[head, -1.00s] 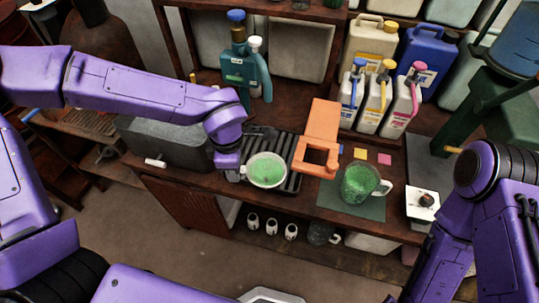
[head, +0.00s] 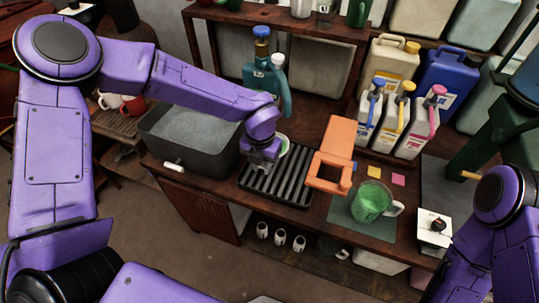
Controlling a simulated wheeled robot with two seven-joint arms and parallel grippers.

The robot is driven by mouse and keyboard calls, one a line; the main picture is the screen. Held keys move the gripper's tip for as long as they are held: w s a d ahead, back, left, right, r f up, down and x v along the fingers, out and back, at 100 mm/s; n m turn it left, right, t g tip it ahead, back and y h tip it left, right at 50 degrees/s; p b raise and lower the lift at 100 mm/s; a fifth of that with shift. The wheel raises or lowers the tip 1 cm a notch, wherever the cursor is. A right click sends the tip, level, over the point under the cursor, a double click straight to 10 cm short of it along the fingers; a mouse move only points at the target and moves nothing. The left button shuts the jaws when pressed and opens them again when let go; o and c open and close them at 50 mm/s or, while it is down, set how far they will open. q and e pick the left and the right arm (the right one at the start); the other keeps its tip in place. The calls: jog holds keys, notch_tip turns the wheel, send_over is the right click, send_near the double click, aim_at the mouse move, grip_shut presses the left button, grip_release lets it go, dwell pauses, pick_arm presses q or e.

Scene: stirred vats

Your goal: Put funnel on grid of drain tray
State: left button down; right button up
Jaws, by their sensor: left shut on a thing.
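The funnel (head: 285,143) shows as a white rim with green inside, mostly hidden behind my left gripper. My left gripper (head: 262,166) is shut on it, over the back part of the drain tray. The drain tray (head: 278,188) is dark with a grid of parallel bars, and its front part is bare. Whether the funnel touches the grid is hidden. My right arm comes in at the lower right, but its gripper is out of view.
A grey basin (head: 190,138) stands left of the tray. An orange stand (head: 333,150) is to its right, then a measuring jug (head: 371,202) of green liquid on a green mat. A teal bottle (head: 268,88) stands behind; several canisters (head: 402,122) stand at the back right.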

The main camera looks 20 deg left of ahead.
pick_arm(q)
jog(key=w, duration=0.4)
jog(key=shift+d+r+p, duration=0.1)
jog(key=shift+p, duration=0.25)
jog(key=shift+w+f, duration=0.2)
jog(key=shift+w, duration=0.05)
notch_tip(320, 180, down, 2)
jog(key=shift+f+p, duration=0.25)
jog(key=shift+p, duration=0.45)
jog(key=shift+f, duration=0.5)
jog(key=c, duration=0.9)
grip_release()
